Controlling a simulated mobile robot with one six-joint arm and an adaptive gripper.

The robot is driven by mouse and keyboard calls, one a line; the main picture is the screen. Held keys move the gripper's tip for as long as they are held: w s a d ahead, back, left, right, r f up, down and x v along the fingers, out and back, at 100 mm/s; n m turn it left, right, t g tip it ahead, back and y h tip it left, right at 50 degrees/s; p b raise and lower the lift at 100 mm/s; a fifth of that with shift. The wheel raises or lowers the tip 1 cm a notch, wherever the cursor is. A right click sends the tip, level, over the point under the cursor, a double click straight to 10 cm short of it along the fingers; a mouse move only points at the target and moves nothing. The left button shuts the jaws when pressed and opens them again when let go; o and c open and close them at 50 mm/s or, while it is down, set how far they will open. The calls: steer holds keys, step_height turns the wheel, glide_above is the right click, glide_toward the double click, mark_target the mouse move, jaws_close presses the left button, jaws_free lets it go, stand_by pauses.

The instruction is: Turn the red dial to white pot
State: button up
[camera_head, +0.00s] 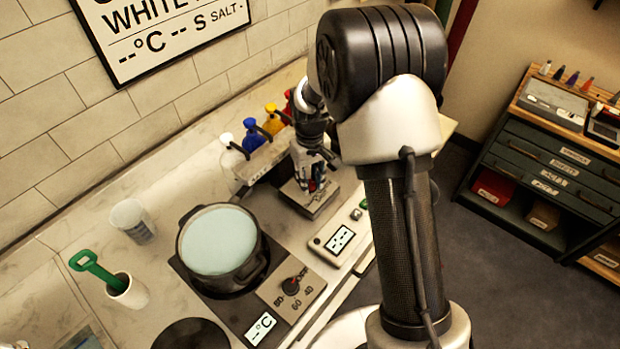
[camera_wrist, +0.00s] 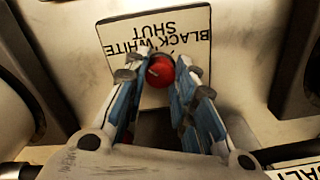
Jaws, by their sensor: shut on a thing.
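The red dial (camera_wrist: 160,72) shows in the wrist view, on a pale plate (camera_wrist: 113,62) lettered BLACK, WHITE and SHUT, seen upside down. A small pale mark shows on the dial's face; I cannot tell which word it points to. My gripper (camera_wrist: 159,66) is shut on the dial, with one blue-sided finger on either side. A dark pot (camera_head: 250,268) of pale blue liquid stands to the left.
Several bottles stand behind my gripper, one blue (camera_head: 253,137) and one yellow (camera_head: 272,122). A hob knob (camera_head: 291,286) and a small display box (camera_head: 339,240) lie in front. A clear cup (camera_head: 132,221) and a green-handled tool (camera_head: 95,268) in a white holder are at left.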

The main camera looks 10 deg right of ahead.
mark_target(310, 183)
steer(key=o, duration=1.1)
steer(key=shift+r, duration=0.1)
step_height(310, 183, up, 12)
steer(key=shift+f, duration=0.1)
